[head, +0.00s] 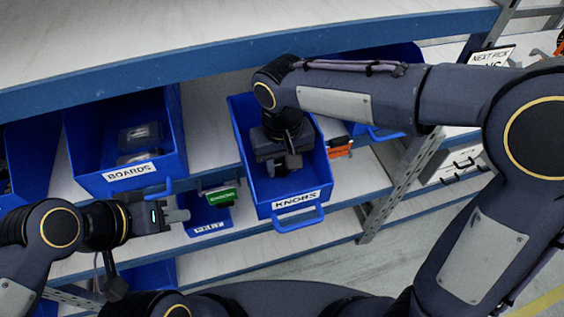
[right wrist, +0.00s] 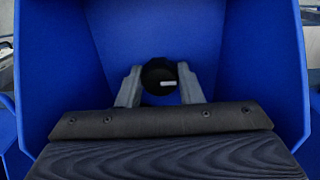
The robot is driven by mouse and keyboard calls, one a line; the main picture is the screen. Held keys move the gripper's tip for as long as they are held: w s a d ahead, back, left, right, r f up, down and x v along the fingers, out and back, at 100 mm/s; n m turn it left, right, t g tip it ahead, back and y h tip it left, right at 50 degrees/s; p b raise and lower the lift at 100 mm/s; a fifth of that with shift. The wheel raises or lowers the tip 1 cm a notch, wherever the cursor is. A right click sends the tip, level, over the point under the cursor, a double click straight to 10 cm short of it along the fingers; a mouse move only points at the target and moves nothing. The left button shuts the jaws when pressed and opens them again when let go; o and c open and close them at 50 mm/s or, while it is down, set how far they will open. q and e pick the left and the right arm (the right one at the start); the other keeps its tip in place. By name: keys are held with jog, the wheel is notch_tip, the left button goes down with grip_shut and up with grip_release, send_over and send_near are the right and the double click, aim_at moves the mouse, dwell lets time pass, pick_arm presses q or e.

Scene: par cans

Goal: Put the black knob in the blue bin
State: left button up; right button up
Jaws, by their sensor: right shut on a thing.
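The black knob (right wrist: 159,77) shows in the right wrist view as a round dark piece with a white mark. My right gripper (right wrist: 160,85) is shut on it, one finger on each side. The blue bin (head: 297,209) labelled KNOBS stands on the shelf in the middle of the head view. My right gripper (head: 283,165) is inside that bin's opening, between its walls. The knob is hidden in the head view. How far it is above the bin floor I cannot tell. My left gripper (head: 181,216) is left of the bin, in front of the shelf, and looks empty.
A blue BOARDS bin (head: 176,165) with clear packs stands to the left. A smaller blue bin (head: 209,226) sits lower, near a green tag (head: 222,197). An orange tag (head: 340,147) is right of the KNOBS bin. The shelf above (head: 215,58) overhangs the bins.

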aim_at(282, 165)
jog(key=shift+f, duration=0.25)
jog(key=shift+f, duration=0.2)
jog(key=o, duration=1)
jog(key=shift+c, duration=0.2)
notch_tip(282, 165, up, 12)
jog(key=shift+r, duration=0.25)
